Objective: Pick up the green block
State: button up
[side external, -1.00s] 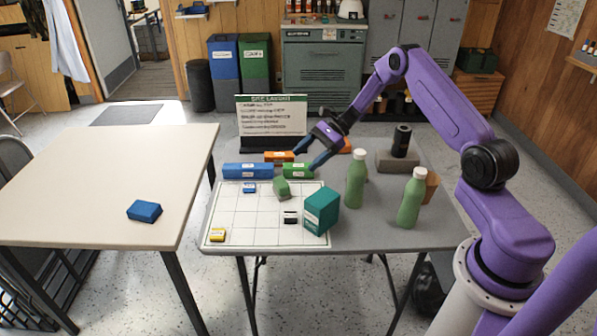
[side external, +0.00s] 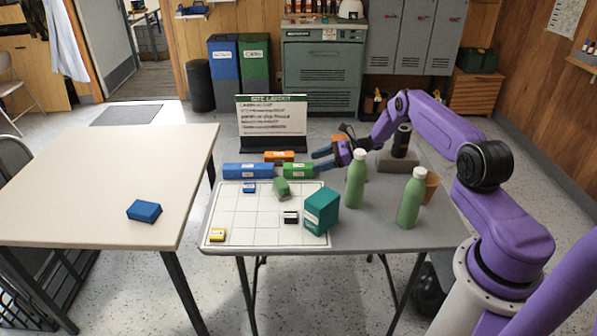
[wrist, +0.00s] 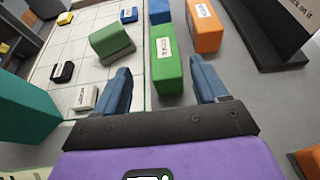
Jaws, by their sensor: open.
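A labelled green block (side external: 299,171) lies at the right end of a row with a long blue block; it also shows in the wrist view (wrist: 166,68), lined up in the gap between my fingers. A plain, darker green block (side external: 282,187) with a sloped top stands on the white grid board, left of my fingers in the wrist view (wrist: 111,42). My gripper (side external: 318,160) is open and empty, low at the right end of the labelled block, with its blue fingers pointing left. I cannot tell whether the fingertips overlap the block's near end.
An orange block (side external: 279,157) lies behind the row, near the sign (side external: 272,117). Two green bottles (side external: 356,180) and a teal box (side external: 321,210) stand in front of my gripper. A grey block bears a black cylinder (side external: 402,140) on the right.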

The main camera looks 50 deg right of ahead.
aim_at(298, 165)
jog(key=shift+w+r+x, duration=0.1)
jog(key=shift+w+x, duration=0.05)
jog(key=shift+x, duration=1.2)
jog(key=shift+w+r+x, duration=0.1)
jog(key=shift+r+x, duration=0.05)
jog(key=shift+x, duration=1.2)
jog(key=shift+d, duration=0.1)
jog(key=c, duration=1.1)
jog(key=shift+c, duration=0.2)
